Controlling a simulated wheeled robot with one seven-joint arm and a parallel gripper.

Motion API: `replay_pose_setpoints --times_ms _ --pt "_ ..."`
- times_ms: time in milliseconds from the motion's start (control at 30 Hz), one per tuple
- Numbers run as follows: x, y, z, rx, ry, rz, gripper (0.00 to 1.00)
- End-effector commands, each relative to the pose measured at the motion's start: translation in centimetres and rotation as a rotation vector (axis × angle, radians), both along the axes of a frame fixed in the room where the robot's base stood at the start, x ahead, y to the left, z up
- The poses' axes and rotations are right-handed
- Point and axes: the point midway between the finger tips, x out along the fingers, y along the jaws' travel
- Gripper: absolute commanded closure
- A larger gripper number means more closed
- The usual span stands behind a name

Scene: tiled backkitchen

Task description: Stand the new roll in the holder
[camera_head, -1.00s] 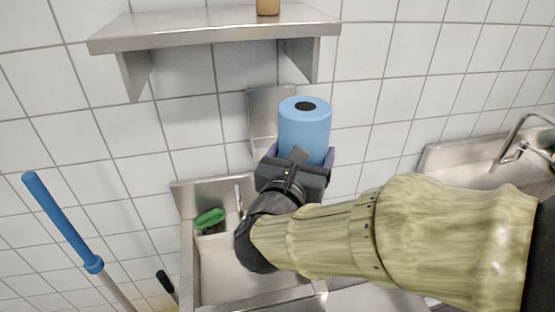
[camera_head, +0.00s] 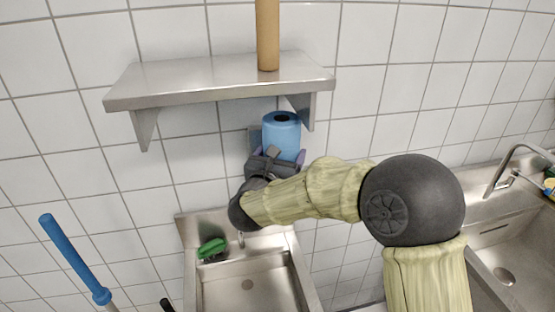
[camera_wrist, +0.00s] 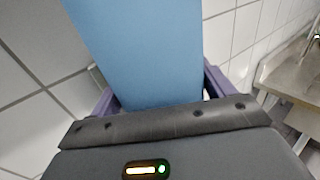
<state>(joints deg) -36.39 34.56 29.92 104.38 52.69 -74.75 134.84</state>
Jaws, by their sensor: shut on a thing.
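The new roll (camera_head: 282,138) is blue, upright, with a dark core hole in its top. My gripper (camera_head: 277,156) is shut on it, the purple fingers on either side of its lower part. In the wrist view the blue roll (camera_wrist: 140,50) fills the middle between the fingers (camera_wrist: 158,90). A grey metal plate on the wall, which looks like the holder (camera_head: 255,138), shows just left of the roll. The rest of it is hidden behind the roll and gripper, so I cannot tell whether the roll touches it.
A steel shelf (camera_head: 200,80) juts out above the roll, with a tall tan cylinder (camera_head: 267,35) on it. Below is a sink (camera_head: 250,285) with a green brush (camera_head: 211,248). A second sink (camera_head: 510,245) with a tap is at right. A blue-handled pole (camera_head: 75,258) leans at left.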

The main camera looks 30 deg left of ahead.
Motion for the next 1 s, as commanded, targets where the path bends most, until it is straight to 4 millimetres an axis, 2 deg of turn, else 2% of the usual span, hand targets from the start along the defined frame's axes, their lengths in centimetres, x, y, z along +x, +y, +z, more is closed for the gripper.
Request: replay_pose_setpoints --times_ms 267,400,500,867,1000 --pt "3.2 2.7 0.4 0.0 -0.003 -0.001 0.55" --pt "3.0 2.6 -1.9 -0.004 -0.001 0.001 0.55" --pt "3.0 2.5 -2.7 -0.002 -0.003 -0.001 0.55" --pt "3.0 2.5 -3.2 -0.001 -0.002 -0.001 0.55" --pt "2.9 2.6 -4.6 -0.004 0.0 0.001 0.55"
